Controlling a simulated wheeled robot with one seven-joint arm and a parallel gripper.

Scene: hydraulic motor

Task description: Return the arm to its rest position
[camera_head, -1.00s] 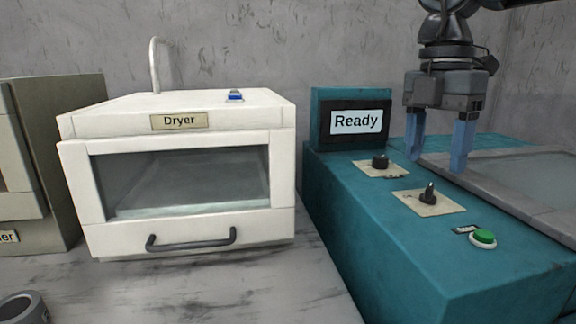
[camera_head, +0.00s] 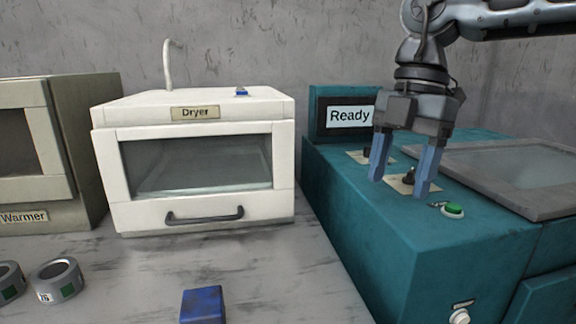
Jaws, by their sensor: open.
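My gripper (camera_head: 404,184) hangs from my arm (camera_head: 480,20) at the upper right, pointing down. Its two blue fingers are apart with nothing between them. It appears in front of the teal machine's control panel and hides part of the two black knobs (camera_head: 410,176). Whether the fingers touch the panel cannot be told, but no contact shows. The teal machine (camera_head: 350,215) has a screen (camera_head: 349,117) reading "Ready" and a green button (camera_head: 453,209) to the right of the fingers.
A closed white dryer (camera_head: 190,215) stands left of the teal machine, and a warmer (camera_head: 75,150) at far left. Grey rings (camera_head: 58,292) and a blue block (camera_head: 203,306) lie on the grey counter (camera_head: 130,265). A pale button (camera_head: 460,316) is on the teal machine's front.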

